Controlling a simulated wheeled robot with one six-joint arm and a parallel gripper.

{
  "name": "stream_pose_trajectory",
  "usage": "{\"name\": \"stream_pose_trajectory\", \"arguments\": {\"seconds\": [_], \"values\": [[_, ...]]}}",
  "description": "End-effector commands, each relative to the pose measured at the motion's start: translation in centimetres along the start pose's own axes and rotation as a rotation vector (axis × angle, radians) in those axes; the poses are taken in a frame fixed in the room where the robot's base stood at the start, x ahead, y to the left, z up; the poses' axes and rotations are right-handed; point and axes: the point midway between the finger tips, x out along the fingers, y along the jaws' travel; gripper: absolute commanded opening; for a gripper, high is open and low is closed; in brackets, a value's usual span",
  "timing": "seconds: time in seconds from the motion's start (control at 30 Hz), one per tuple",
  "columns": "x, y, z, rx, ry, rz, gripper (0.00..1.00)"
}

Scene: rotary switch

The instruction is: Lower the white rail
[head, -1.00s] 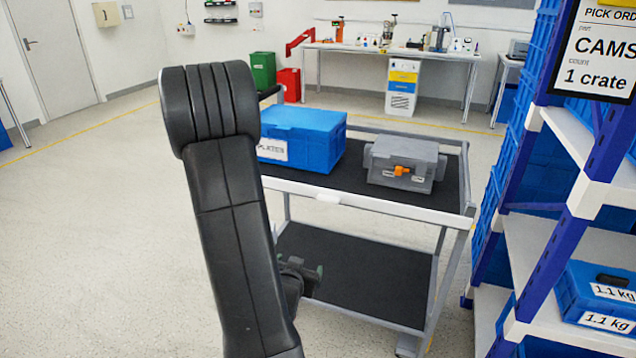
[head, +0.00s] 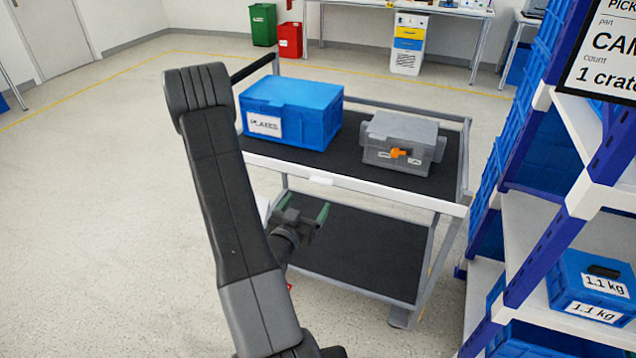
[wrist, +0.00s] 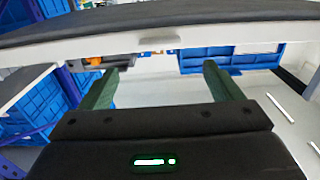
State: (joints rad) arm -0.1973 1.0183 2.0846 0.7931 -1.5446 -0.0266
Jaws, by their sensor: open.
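The white rail (head: 390,196) runs along the front edge of the cart's top shelf, with a small pale tab (head: 320,181) on it. In the wrist view the white rail (wrist: 220,32) crosses the upper part of the picture, beyond my fingertips. My gripper (head: 302,209) is open and empty, in front of the cart and below the rail in the head view. Its two green fingers also show spread apart in the wrist view (wrist: 161,72). They appear apart from the rail.
A blue crate (head: 310,108) and a grey case (head: 400,138) with an orange latch stand on the cart's top shelf. The dark lower shelf (head: 360,255) is empty where visible. Shelving (head: 540,235) with blue bins stands close on the right. Floor at left is clear.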

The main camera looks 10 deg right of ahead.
Motion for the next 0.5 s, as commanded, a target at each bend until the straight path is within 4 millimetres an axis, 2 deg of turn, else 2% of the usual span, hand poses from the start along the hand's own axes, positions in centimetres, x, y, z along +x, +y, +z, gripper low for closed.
{"name": "stream_pose_trajectory", "arguments": {"seconds": [0.1,0.3,0.5], "values": [[2.5,0.1,-0.3,0.002,0.002,0.004,0.85],[6.3,0.1,-0.2,0.001,0.000,0.003,0.85],[8.5,0.0,-0.1,0.000,0.000,0.000,0.85]]}}
